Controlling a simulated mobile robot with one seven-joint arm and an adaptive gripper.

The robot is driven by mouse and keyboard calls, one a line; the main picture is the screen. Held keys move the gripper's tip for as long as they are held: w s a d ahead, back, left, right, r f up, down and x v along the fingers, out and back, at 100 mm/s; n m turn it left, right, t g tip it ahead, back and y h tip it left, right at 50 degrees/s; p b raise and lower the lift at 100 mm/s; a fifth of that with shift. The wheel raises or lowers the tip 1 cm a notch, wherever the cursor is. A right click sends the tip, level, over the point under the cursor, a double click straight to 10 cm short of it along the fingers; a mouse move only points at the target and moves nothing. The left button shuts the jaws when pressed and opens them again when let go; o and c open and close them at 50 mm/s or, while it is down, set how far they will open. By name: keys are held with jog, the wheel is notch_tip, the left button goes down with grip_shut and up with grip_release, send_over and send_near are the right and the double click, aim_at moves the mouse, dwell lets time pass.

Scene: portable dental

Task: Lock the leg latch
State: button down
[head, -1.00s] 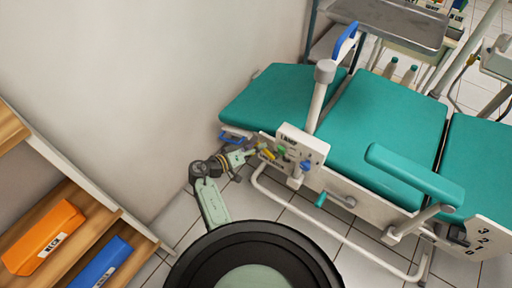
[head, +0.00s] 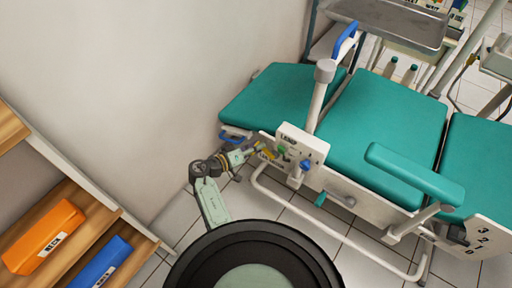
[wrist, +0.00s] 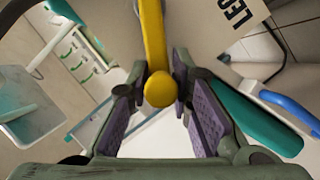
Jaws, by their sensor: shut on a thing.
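The leg latch is a yellow lever with a rounded end (wrist: 158,88), next to a panel marked "LEG" (wrist: 240,14) in the wrist view. My gripper (wrist: 159,76) has its purple-padded fingers on both sides of the lever, shut on it near its rounded end. In the head view the yellow lever (head: 267,154) is small, on the side of the teal dental chair (head: 290,95), and my gripper (head: 254,150) meets it from the left. My fingers partly hide the lever there, and its exact angle is hard to read.
A wooden shelf (head: 95,225) with orange and blue boxes stands lower left.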

dwell(0.4)
jog(key=m+b, duration=0.1)
jog(key=s+d+r+m+y+b, duration=0.1)
jog(key=r+m+y+b, duration=0.1)
jog(key=shift+s+d+m+t, duration=0.2)
jog(key=shift+d+m+t, duration=0.1)
jog(key=shift+m, duration=0.1)
jog(key=d+m+y+b, duration=0.1)
jog(key=s+d+r+m+t+y+b, duration=0.1)
jog(key=m+b, duration=0.1)
jog(key=s+d+m+t+y+b, duration=0.1)
jog(key=b, duration=0.1)
jog(key=shift+r, duration=0.3)
jog(key=shift+s+m+b, duration=0.1)
jog(key=shift+m+b, duration=0.2)
jog(key=c, duration=1.7)
grip_release()
jog(key=shift+o, duration=1.1)
jog(key=shift+d, duration=0.2)
